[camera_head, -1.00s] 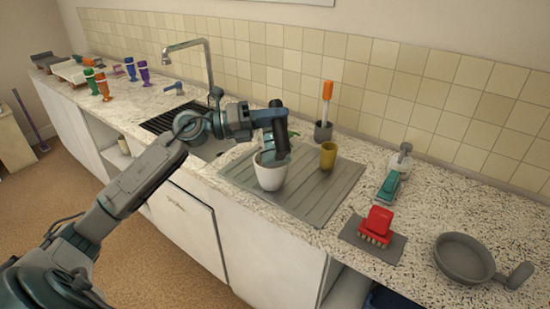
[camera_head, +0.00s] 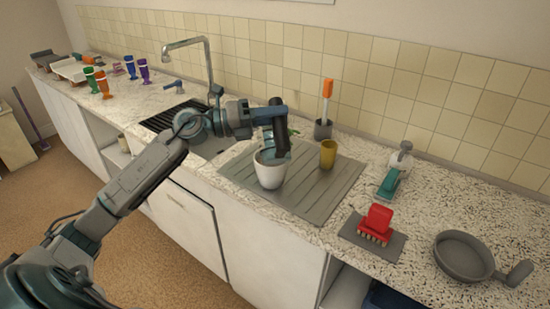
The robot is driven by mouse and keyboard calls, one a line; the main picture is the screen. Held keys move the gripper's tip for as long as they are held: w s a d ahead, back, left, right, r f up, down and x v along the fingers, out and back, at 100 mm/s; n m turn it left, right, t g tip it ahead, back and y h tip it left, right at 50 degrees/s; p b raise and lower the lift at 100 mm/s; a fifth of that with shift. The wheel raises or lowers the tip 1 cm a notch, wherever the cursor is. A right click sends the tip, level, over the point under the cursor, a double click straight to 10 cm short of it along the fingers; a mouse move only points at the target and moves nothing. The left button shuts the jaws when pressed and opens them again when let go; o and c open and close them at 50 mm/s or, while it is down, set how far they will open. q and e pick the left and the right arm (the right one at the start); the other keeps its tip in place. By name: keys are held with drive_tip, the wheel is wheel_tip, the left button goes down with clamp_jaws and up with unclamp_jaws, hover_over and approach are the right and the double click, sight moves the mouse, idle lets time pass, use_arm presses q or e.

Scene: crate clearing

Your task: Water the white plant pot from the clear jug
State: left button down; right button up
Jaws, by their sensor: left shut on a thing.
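The white plant pot (camera_head: 269,174) stands upright on the grey ribbed mat, with a bit of green (camera_head: 292,132) showing behind my gripper, probably the plant. My left gripper (camera_head: 276,154) is right over the pot and points down at its mouth, covering much of the opening. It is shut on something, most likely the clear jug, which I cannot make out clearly. No jug shows elsewhere on the counter. I cannot tell whether water is flowing. My right gripper is out of view.
The grey mat (camera_head: 311,195) lies beside the sink (camera_head: 207,146). A yellow cup (camera_head: 328,155) and a grey holder with an orange-handled brush (camera_head: 326,103) stand right of the pot.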

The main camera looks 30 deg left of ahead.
use_arm(q)
drive_tip(key=shift+r, duration=0.2)
drive_tip(key=shift+w+a+r+n+p, duration=0.4)
drive_tip(key=shift+n+p, duration=0.2)
drive_tip(key=shift+p, duration=0.45)
drive_tip(key=shift+r, duration=0.1)
idle(0.9)
drive_tip(key=shift+w+a+r+n+p, duration=0.15)
drive_tip(key=shift+w+r+n+p, duration=0.2)
drive_tip(key=shift+p, duration=0.4)
drive_tip(key=shift+s, duration=0.1)
idle(0.5)
